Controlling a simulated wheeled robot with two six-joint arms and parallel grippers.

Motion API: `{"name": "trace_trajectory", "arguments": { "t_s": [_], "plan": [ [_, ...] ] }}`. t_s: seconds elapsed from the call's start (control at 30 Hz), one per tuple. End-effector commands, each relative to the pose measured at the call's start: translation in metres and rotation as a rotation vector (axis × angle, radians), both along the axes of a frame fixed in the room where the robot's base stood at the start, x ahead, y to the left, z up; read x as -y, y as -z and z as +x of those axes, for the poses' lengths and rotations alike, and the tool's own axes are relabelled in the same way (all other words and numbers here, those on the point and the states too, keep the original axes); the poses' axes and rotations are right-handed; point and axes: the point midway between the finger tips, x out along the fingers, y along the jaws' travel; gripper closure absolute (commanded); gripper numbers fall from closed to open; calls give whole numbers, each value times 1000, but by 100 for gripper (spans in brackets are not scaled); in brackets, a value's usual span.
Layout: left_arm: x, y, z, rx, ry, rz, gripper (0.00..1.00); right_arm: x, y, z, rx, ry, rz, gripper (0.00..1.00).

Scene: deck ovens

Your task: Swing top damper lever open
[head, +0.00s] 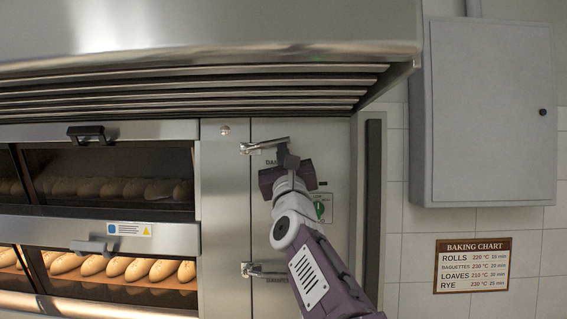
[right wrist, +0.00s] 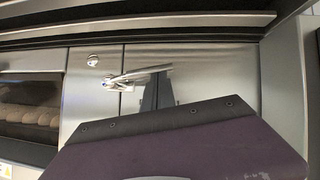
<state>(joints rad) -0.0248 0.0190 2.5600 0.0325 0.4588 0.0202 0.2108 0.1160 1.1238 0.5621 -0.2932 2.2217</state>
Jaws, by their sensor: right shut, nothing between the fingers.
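The top damper lever (head: 264,146) is a bright metal handle on the steel panel right of the upper oven. It lies nearly level, its free end tilted slightly up to the right. It also shows in the right wrist view (right wrist: 136,77). My right gripper (head: 290,160) is shut and empty, with its fingertips at or just below the lever's right end. I cannot tell whether they touch it. The gripper hides part of the label behind it. A second, similar lever (head: 264,271) sits lower on the same panel, partly behind my right arm. My left gripper is not in view.
A steel hood (head: 200,50) overhangs just above the top lever. A dark vertical bar (head: 373,210) stands right of the panel. A grey wall cabinet (head: 488,110) and a baking chart (head: 472,265) are farther right. Oven decks with bread are left.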

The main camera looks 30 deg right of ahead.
Motion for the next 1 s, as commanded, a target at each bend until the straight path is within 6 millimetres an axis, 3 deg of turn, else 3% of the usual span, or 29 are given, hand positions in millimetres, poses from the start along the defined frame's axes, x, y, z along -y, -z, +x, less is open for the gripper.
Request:
{"name": "trace_trajectory", "arguments": {
  "t_s": [0.17, 0.33, 0.7, 1.0],
  "plan": [
    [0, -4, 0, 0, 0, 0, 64, 1, -17, 0, -30, 3, -49, 100],
    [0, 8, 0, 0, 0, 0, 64, 3, -29, 1, -146, 8, -240, 100],
    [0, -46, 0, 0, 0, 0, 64, -9, -66, 7, -330, 4, -528, 100],
    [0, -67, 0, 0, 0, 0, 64, -17, -74, 12, -384, 3, -621, 100]
  ]
}}
